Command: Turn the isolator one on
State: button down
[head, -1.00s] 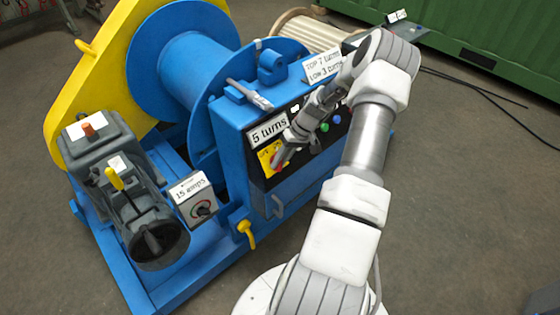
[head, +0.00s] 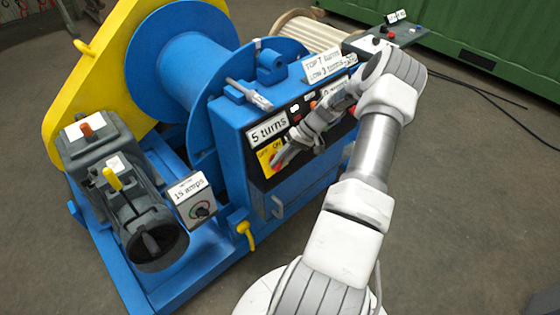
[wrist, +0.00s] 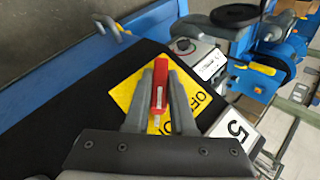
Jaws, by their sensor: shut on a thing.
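The isolator has a yellow plate (head: 265,158) with black OFF and ON lettering, at the left end of the black panel on the blue cabinet. The plate also shows in the wrist view (wrist: 124,96). Its red handle (wrist: 159,88) stands between my fingers in the wrist view. My gripper (head: 277,162) is at the plate and is shut on the red handle. My fingers (wrist: 161,80) lie along both sides of the handle and hide part of the lettering. In the head view they cover most of the handle.
A "5 turns" label (head: 268,128) is just above the plate. My forearm covers much of the panel's right part. A grey "15 amps" box (head: 196,201) and a yellow lever (head: 246,233) are to the left and below. A small control box (head: 384,47) stands behind.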

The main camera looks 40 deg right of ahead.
jog(key=c, duration=0.8)
grip_release()
jog(key=shift+o, duration=0.2)
jog(key=p+v, duration=0.1)
jog(key=v, duration=1.6)
jog(key=shift+r, duration=0.2)
